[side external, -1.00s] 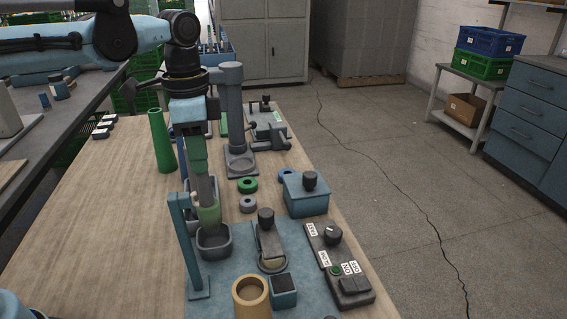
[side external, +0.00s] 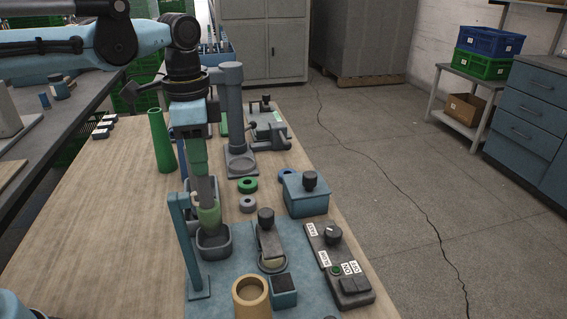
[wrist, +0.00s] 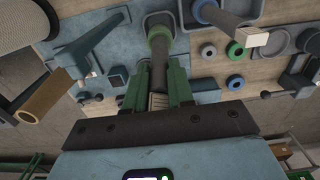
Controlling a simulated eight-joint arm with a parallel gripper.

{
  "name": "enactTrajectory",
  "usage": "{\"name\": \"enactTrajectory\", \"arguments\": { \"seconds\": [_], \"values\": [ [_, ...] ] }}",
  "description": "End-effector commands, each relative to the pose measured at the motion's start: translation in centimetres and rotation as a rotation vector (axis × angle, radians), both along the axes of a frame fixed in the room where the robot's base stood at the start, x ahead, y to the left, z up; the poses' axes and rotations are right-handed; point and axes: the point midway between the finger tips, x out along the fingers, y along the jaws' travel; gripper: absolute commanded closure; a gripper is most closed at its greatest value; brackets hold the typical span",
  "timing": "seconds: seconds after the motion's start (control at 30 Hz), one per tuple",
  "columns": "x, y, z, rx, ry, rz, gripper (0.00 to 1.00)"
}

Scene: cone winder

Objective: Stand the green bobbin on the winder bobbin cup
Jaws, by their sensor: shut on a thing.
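My gripper (side external: 207,197) points down and is shut on the green bobbin (side external: 209,216), which hangs roughly upright below the fingers. In the side view the bobbin's lower end overlaps the mouth of the grey-blue winder bobbin cup (side external: 215,245). I cannot tell whether it touches the cup floor. In the wrist view my gripper's fingers (wrist: 157,75) close on the bobbin's dark shaft, and its green end (wrist: 158,32) lies over the cup (wrist: 173,19).
A blue upright post (side external: 186,235) stands close left of the cup. A knobbed lever unit (side external: 268,243), a tan tube (side external: 251,298) and a switch box (side external: 338,262) are to the right and front. A green cone (side external: 161,140) stands behind left. The wooden tabletop (side external: 90,240) is clear at left.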

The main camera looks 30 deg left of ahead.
Motion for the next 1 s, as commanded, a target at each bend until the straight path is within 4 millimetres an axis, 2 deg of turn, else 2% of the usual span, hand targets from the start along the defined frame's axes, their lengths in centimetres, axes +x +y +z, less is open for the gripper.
{"name": "enactTrajectory", "arguments": {
  "seconds": [0.6, 1.0],
  "values": [
    [0.0, 0.0, -2.2, 0.0, 0.0, 0.0, 1.0],
    [0.0, 0.0, -2.5, 0.0, 0.0, 0.0, 1.0]
  ]
}}
